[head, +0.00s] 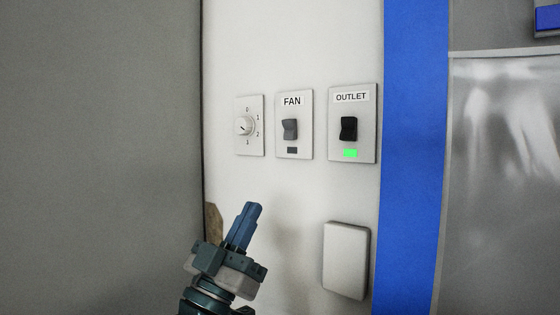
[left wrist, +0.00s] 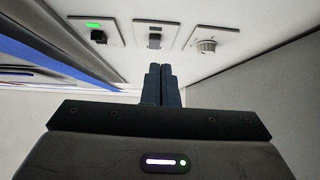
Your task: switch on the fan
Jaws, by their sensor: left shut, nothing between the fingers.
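The fan switch (head: 290,129) is a dark rocker on a white plate labelled FAN, in the middle of three wall plates. The small indicator below it is dark. The switch also shows in the left wrist view (left wrist: 155,40), beyond my fingertips. My left gripper (head: 252,206) is shut and empty, below and a little left of the fan plate, apart from it. Its closed fingers also show in the left wrist view (left wrist: 160,68), pointing toward the fan plate. My right gripper is not in view.
The outlet switch (head: 348,128) to the right has a lit green indicator. A rotary dial (head: 243,126) is to the left. A blank white box (head: 346,260) sits lower right on the wall. A blue vertical strip (head: 412,160) borders the panel. The wall between gripper and plates is clear.

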